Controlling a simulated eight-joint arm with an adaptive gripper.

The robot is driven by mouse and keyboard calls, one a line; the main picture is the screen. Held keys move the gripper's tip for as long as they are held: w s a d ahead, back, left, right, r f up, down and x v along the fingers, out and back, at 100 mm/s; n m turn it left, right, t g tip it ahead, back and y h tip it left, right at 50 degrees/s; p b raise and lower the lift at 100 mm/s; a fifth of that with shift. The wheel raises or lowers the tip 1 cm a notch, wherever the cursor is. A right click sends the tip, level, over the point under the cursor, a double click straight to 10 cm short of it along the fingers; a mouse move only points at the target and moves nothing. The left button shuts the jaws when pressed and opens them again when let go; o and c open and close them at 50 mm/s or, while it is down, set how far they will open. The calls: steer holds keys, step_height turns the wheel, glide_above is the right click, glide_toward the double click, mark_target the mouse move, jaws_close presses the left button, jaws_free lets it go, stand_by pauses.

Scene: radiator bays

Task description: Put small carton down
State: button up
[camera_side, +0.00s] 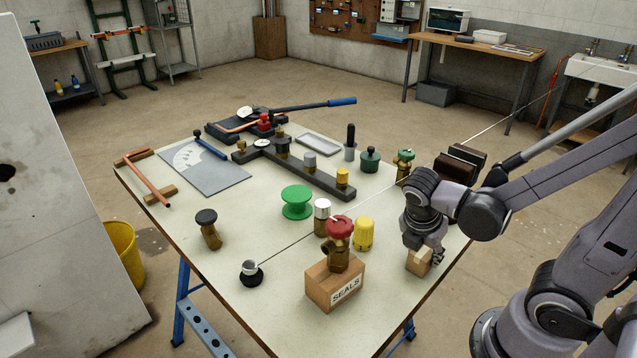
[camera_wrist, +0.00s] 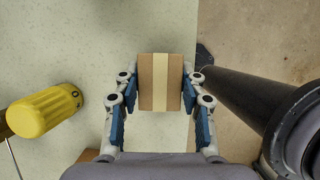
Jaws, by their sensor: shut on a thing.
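The small carton (camera_side: 417,262) is a brown cardboard box near the right edge of the table in the side view. In the wrist view the small carton (camera_wrist: 147,85) shows a pale tape strip down its middle. My gripper (camera_side: 427,255) points down and is shut on it. In the wrist view the blue-padded fingers of my gripper (camera_wrist: 160,90) press on its left and right sides. I cannot tell whether the carton's underside touches the table.
A yellow knurled cap (camera_side: 363,234) stands left of the carton. A carton marked SEALS (camera_side: 335,285) with a red-topped valve (camera_side: 339,240) on it stands farther left. A green-topped valve (camera_side: 404,163) stands behind my gripper. The table's right edge (camera_side: 443,269) is close to the carton.

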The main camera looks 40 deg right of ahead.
steer(key=o, duration=1.2)
steer(key=shift+f, duration=0.1)
steer(key=shift+v, duration=6.1)
steer(key=w+a+m+t+y, duration=0.1)
steer(key=w+m+t, duration=0.1)
steer(key=m, duration=0.4)
steer(key=w+m+t+y, duration=0.2)
steer(key=m, duration=0.4)
steer(key=w+a+m+t+y, duration=0.1)
steer(key=w+m+t, duration=0.1)
steer(key=m, duration=0.4)
steer(key=shift+w+a+f+t+y, duration=0.3)
steer(key=shift+a+f+t, duration=0.05)
steer(key=shift+t, duration=0.25)
